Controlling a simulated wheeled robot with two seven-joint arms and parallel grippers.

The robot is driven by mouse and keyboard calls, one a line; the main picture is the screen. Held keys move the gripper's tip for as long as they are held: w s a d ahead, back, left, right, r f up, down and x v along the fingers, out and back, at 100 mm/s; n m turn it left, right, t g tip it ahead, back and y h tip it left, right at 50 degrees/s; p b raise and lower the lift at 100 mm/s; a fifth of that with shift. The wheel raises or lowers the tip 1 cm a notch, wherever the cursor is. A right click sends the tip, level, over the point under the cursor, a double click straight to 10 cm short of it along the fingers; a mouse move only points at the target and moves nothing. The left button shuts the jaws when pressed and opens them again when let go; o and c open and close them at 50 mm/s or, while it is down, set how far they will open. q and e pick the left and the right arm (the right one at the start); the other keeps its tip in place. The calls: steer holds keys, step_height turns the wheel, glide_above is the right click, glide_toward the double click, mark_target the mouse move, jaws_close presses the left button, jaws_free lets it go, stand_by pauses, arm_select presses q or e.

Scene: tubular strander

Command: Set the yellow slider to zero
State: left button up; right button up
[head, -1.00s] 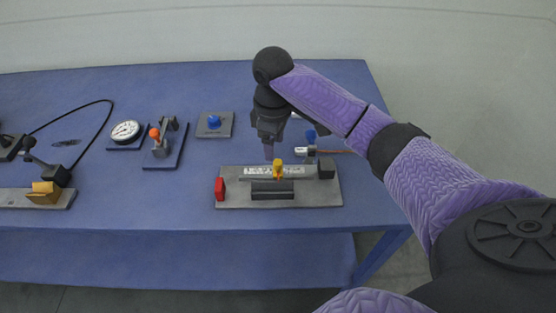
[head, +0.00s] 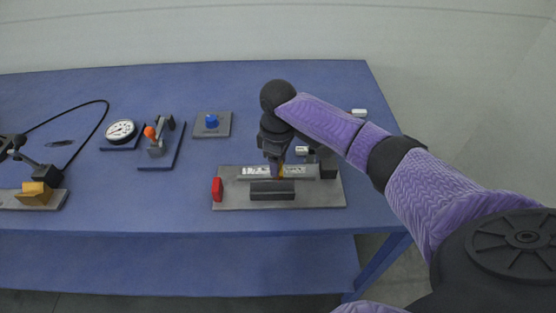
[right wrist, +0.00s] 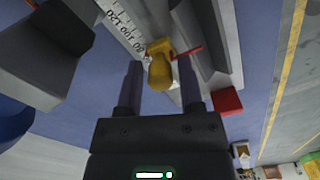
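The yellow slider (right wrist: 160,68) sits on a grey rail with a white printed scale (right wrist: 124,28); a thin red pointer (right wrist: 188,52) sticks out beside it. In the head view the slider (head: 281,171) is near the middle of the rail, mostly hidden by my right gripper (head: 276,172). In the right wrist view my right gripper (right wrist: 161,78) is open, one finger on each side of the slider's knob, with visible gaps. The zero mark cannot be made out.
The slider's base plate (head: 230,200) has a red block (head: 217,189) at its left end and a dark block (head: 328,168) at its right. A blue knob (head: 211,121), an orange-tipped lever (head: 150,132) and a dial gauge (head: 121,131) stand further left on the blue table (head: 120,200).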

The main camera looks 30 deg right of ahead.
jaws_close()
stand_by(1.1)
